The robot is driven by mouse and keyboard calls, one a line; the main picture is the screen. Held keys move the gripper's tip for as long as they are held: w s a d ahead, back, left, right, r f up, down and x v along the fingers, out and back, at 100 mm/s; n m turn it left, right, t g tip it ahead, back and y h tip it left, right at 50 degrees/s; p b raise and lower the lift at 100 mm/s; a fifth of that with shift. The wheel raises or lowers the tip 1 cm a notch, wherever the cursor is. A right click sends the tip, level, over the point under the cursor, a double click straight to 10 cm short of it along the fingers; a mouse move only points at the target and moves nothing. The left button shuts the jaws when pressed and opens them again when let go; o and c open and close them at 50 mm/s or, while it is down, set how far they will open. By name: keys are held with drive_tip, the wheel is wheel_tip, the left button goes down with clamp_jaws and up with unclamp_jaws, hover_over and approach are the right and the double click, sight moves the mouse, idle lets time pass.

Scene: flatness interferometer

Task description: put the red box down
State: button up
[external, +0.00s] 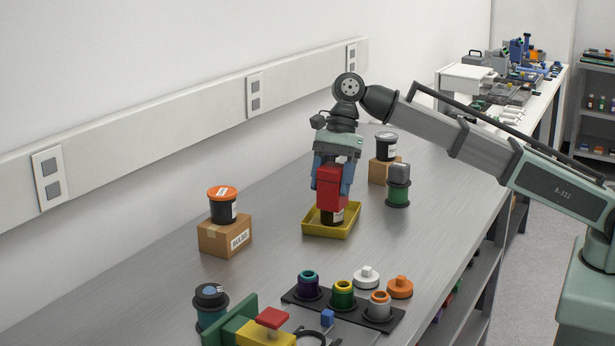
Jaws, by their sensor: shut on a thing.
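The red box (330,193) is held upright between the blue fingers of my gripper (332,181), which points straight down and is shut on it. The box is above the yellow tray (316,230) on the table. A dark jar with a pale label (338,217) stands in the tray, directly under the box in this view. The box hides the jar's top, so I cannot tell whether the two touch.
Left is a cardboard box (220,240) with an orange-lidded jar (223,207). Behind right are another cardboard box (379,171) with a jar (386,147) and a green spool (398,193). A black rack (310,302) stands in front. The table between is clear.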

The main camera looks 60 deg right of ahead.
drive_tip(key=s+d+f, duration=0.3)
drive_tip(key=s+d, duration=0.2)
drive_tip(key=s, duration=0.4)
drive_tip(key=shift+s+a+f, duration=0.1)
drive_tip(key=shift+f, duration=2.45)
drive_tip(key=shift+a+f, duration=0.1)
drive_tip(key=shift+f, duration=2.45)
drive_tip(key=shift+f, duration=0.2)
drive_tip(key=o, duration=1.1)
drive_tip(key=shift+o, duration=0.2)
drive_tip(key=shift+r, duration=0.15)
drive_tip(key=v, duration=1.2)
drive_tip(key=shift+s, duration=0.1)
